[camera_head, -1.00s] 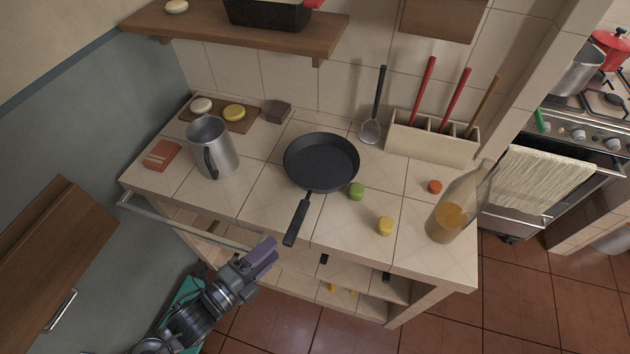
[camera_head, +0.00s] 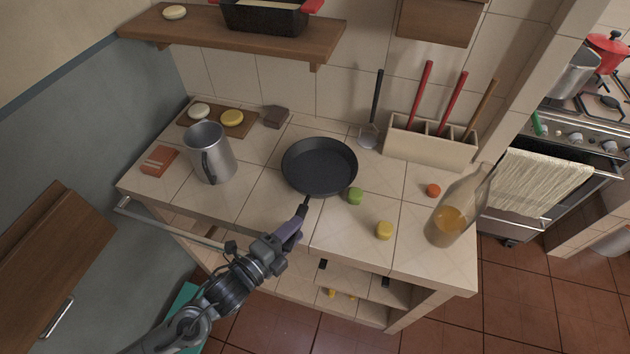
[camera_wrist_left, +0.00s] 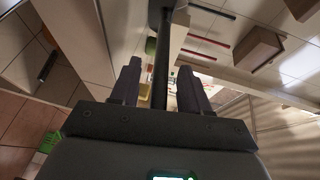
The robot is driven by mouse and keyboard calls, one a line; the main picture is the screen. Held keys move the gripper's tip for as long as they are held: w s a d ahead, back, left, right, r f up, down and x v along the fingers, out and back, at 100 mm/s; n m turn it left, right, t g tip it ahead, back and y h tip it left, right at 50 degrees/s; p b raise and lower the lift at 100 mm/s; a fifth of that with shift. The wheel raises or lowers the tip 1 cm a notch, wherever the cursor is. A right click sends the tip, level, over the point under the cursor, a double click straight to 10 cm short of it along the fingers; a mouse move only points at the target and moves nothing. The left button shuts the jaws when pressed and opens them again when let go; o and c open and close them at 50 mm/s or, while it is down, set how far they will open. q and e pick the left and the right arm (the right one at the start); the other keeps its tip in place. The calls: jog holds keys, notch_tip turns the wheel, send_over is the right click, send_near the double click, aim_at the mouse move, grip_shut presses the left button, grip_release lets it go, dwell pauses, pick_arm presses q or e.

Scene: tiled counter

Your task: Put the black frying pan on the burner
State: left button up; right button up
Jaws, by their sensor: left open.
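The black frying pan (camera_head: 320,166) lies flat on the tiled counter, its handle pointing to the front edge. My left gripper (camera_head: 299,220) is at the handle and covers much of it. In the left wrist view the dark handle (camera_wrist_left: 162,60) runs between the two spread fingers of the gripper (camera_wrist_left: 158,88). The jaws are open, one finger on each side. A burner (camera_head: 609,102) shows on the stove at the far right, beside a steel pot. My right gripper is not in view.
A metal jug (camera_head: 210,155) stands left of the pan. A green item (camera_head: 355,196), a yellow item (camera_head: 385,230) and a bottle (camera_head: 459,207) are to its right. A utensil holder (camera_head: 430,148) stands behind. A wall edge separates the counter from the stove (camera_head: 580,130).

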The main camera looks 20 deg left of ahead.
pick_arm(q)
jog(key=shift+w, duration=0.15)
grip_shut()
jog(key=shift+r, duration=0.2)
dwell(0.4)
